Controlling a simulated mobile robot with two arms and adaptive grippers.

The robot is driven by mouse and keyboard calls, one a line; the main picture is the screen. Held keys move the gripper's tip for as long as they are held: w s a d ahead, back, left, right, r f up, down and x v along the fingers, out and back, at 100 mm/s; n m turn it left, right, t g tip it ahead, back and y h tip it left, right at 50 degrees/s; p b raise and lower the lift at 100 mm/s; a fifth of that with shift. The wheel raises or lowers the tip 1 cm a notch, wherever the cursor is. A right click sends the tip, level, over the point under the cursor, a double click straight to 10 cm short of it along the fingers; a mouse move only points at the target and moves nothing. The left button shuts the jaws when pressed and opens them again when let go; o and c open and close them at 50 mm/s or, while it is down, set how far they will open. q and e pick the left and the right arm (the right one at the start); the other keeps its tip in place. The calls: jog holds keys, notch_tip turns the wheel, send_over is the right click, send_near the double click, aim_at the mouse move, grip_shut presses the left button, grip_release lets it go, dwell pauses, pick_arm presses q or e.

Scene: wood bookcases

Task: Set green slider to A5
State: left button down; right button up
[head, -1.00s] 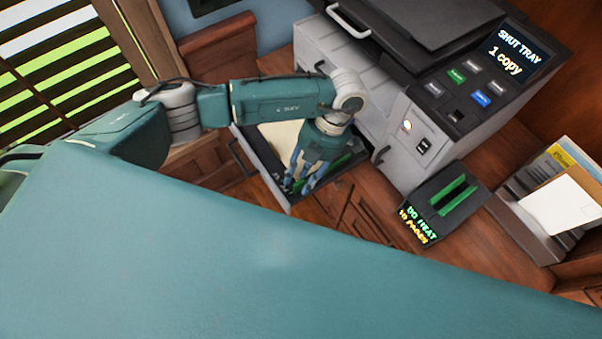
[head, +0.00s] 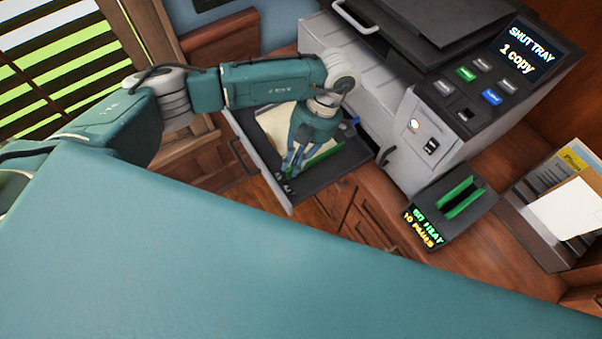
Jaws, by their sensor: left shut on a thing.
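The printer's paper tray (head: 345,165) is pulled out, with a stack of paper (head: 274,126) in it. The green slider (head: 322,156) is a long green bar lying along the paper's right side. My left gripper (head: 289,171) reaches down into the tray and is shut on the slider's near end; the fingers hide part of that end. A small blue piece (head: 355,121) shows at the tray's far right. The size marks near the fingertips are too small to read. My right gripper is not in view.
The grey printer (head: 410,130) stands behind the tray; its screen (head: 522,50) reads "SHUT TRAY 1 copy". A black device with green bars (head: 462,199) sits to the right. A paper holder (head: 550,195) stands at far right.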

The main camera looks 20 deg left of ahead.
aim_at(309, 161)
pick_arm(q)
jog(key=c, duration=1.7)
grip_release()
jog(key=shift+r, duration=0.1)
jog(key=shift+d, duration=0.1)
jog(key=v, duration=1.2)
jog(key=shift+s, duration=0.1)
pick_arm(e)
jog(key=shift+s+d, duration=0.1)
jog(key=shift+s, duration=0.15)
